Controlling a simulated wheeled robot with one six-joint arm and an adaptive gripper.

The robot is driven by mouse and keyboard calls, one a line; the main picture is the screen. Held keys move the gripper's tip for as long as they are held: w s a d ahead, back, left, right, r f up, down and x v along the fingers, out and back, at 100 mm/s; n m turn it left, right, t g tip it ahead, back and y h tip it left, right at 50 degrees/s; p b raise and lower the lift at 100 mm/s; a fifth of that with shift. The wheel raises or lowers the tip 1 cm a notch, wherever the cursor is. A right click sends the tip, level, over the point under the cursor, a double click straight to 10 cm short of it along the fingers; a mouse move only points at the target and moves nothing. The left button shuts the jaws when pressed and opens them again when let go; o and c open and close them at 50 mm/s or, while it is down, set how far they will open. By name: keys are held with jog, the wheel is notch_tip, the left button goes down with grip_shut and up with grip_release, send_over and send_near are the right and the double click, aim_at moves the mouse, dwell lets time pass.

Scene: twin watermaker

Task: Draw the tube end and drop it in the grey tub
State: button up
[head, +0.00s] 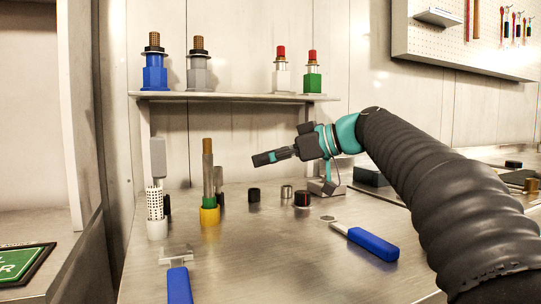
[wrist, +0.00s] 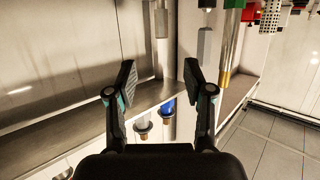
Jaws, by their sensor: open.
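A tall metal tube with a brown upper end (head: 207,150) stands upright in a green collar and yellow base on the bench. The wrist view also shows a rod with a brass-coloured end (wrist: 226,74), to the right of my gripper. My gripper (head: 268,157) is above the bench, pointing left, apart from the tube. In the wrist view its two fingers (wrist: 160,78) are spread with nothing held between them. I cannot make out a grey tub in either view.
A white perforated cylinder (head: 155,203) and a grey block (head: 158,158) stand left of the tube. Small caps (head: 286,191) and blue-handled tools (head: 372,243) lie on the bench. A shelf (head: 230,97) with several coloured fittings is behind. Bare bench (head: 270,250) lies in front.

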aim_at(218, 167)
jog(key=x, duration=0.6)
jog(key=p+x, duration=0.1)
jog(key=x, duration=0.6)
jog(key=shift+s+a+f, duration=0.1)
jog(key=shift+a+f, duration=0.05)
jog(key=shift+a, duration=0.15)
grip_shut()
jog(key=shift+r+p, duration=1.95)
jog(key=shift+r, duration=0.8)
